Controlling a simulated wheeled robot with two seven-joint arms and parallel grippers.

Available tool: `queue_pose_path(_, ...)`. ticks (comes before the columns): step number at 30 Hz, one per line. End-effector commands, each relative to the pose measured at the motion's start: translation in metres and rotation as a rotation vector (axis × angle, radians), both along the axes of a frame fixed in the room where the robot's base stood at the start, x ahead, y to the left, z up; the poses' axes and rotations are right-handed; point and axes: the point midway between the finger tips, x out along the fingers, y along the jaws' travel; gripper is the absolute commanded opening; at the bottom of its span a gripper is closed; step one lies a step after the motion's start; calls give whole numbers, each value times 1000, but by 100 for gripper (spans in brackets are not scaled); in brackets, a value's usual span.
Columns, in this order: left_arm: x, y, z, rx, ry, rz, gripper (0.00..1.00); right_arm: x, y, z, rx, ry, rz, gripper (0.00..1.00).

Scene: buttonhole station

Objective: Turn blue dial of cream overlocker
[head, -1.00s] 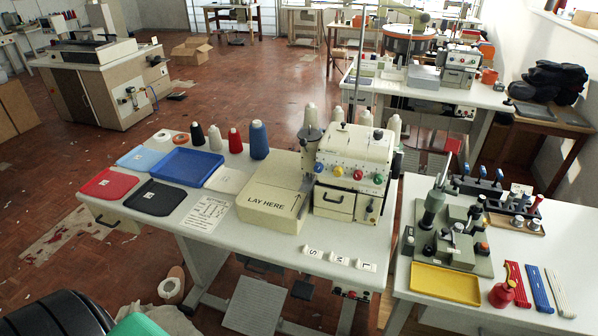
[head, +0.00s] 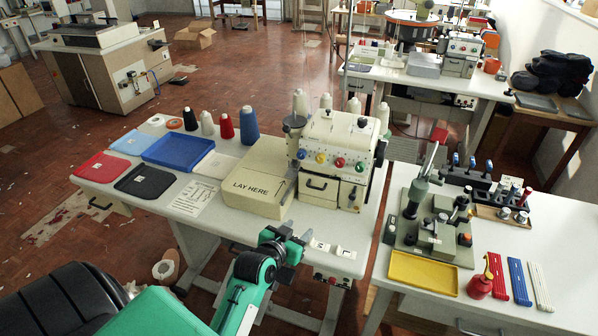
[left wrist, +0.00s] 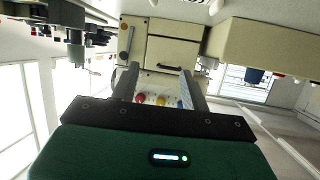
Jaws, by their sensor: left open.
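The cream overlocker (head: 338,137) stands on the white table, with a row of colored dials on its front. The blue dial (head: 302,154) is leftmost, beside the yellow dial (head: 320,158), then red (head: 340,162) and green (head: 360,167). The blue dial (left wrist: 181,103) shows there close to the right finger, partly hidden. My right gripper is not in view.
The LAY HERE block (head: 257,190) stands left of the overlocker. White letter tags (head: 333,248) lie along the table's front edge, near my gripper. Thread cones and colored trays (head: 180,151) fill the left side. A second table (head: 545,215) with a press stands right.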

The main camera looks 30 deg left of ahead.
Motion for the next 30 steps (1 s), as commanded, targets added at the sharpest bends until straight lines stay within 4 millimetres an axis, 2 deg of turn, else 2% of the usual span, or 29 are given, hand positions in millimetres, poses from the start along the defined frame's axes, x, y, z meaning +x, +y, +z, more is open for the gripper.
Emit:
queue_pose_path(1, 9, 15, 29, 4, -91, 39, 46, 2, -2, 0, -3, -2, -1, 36)
queue_pose_path(3, 15, 34, 60, 14, -196, 88, 46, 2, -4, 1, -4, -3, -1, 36)
queue_pose_path(6, 17, 53, 90, 27, -294, 138, 46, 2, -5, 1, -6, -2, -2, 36)
queue_pose_path(8, 19, 59, 100, 33, -325, 154, 46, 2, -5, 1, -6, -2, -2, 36)
queue_pose_path(14, 36, 66, 105, 35, -340, 163, 46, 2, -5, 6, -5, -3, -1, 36)
queue_pose_path(30, 131, 88, 104, 36, -335, 161, 46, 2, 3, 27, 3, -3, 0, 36)
